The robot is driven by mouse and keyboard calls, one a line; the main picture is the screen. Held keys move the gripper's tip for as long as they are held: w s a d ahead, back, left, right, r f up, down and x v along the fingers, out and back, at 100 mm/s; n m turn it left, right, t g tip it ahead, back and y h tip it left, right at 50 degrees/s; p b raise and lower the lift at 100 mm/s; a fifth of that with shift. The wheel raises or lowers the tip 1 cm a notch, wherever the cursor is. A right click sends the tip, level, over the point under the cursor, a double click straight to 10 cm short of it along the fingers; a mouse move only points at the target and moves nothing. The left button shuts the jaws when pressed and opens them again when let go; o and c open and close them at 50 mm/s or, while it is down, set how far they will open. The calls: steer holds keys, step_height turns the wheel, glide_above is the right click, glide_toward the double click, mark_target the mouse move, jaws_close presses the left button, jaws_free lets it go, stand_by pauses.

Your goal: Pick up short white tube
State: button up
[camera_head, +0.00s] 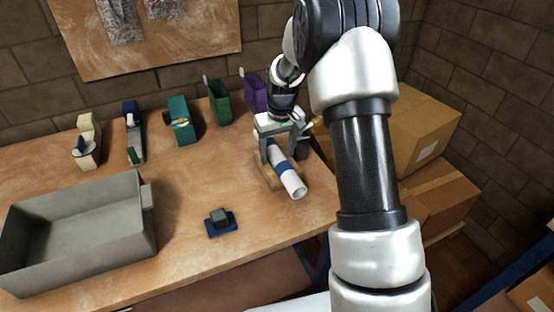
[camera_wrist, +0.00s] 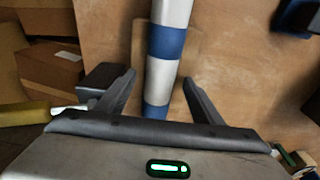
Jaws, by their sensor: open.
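The short white tube (camera_head: 290,182) has blue bands and lies on a small wooden stand (camera_head: 264,183) at the right end of the wooden table. In the wrist view the tube (camera_wrist: 160,80) runs up and down the picture between my gripper's fingers. My gripper (camera_head: 273,152) is above the tube's far part, with the fingers pointing down. In the wrist view my gripper (camera_wrist: 158,92) is open, one finger on each side of the tube, with a visible gap at each side. Part of the tube is hidden behind the gripper body.
A grey bin (camera_head: 95,240) stands at the table's left. A small blue block with a grey top (camera_head: 220,222) lies mid-table. Tape dispensers (camera_head: 86,145) and green (camera_head: 219,103) and purple (camera_head: 254,92) holders line the back. Cardboard boxes (camera_head: 425,125) are at the right. Bare tabletop lies left of the tube.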

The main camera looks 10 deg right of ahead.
mark_target(277, 153)
steer(key=shift+r, duration=0.1)
steer(key=c, duration=1.3)
step_height(277, 153, up, 18)
steer(key=p, duration=0.2)
